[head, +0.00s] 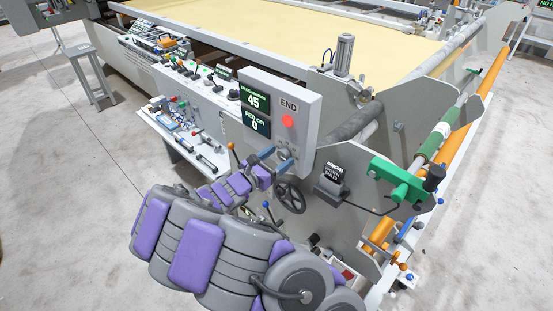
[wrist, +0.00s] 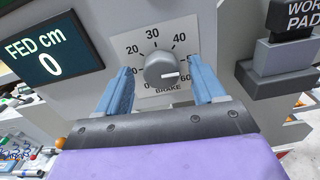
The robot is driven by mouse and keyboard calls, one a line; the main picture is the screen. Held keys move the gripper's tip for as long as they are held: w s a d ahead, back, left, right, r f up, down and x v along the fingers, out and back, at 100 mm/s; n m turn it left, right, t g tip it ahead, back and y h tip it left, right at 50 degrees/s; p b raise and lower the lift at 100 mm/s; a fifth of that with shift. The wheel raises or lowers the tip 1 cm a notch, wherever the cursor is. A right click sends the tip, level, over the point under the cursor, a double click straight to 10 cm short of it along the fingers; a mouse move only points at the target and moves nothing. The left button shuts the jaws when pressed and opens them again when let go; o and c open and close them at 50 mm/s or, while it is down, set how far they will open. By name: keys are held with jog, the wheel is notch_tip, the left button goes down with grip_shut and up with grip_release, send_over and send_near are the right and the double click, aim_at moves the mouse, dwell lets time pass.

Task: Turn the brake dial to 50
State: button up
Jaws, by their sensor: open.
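The brake dial (wrist: 159,68) is a round grey knob on a pale scale plate (wrist: 128,45) marked BRAKE. Its white pointer line faces right, towards the 50 to 60 end of the scale, looking closer to 60. The 30 and 40 marks show clearly; the 50 is partly hidden by the right finger. My gripper (wrist: 161,70) is open, with one blue finger on each side of the knob and gaps visible between. In the head view, my gripper (head: 273,154) is at the lower front of the grey control box, by the dial (head: 284,154).
The control box (head: 309,104) has a red END button (head: 288,121), a display reading 45 (head: 255,97) and a FED cm display reading 0 (head: 256,123). A handwheel (head: 290,196) sits below. A dark WORK PAD block (head: 331,184) stands to the right.

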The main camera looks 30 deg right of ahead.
jog(key=c, duration=1.1)
jog(key=shift+o, duration=0.2)
jog(key=shift+r+n+p, duration=0.2)
jog(key=shift+n+p, duration=0.1)
jog(key=shift+p, duration=0.65)
jog(key=shift+f+p, duration=0.1)
jog(key=shift+p, duration=0.25)
jog(key=o, duration=1.1)
jog(key=shift+a+f, duration=0.1)
jog(key=shift+c, duration=0.2)
jog(key=p+v, duration=0.2)
jog(key=v, duration=1.5)
jog(key=shift+a, duration=0.25)
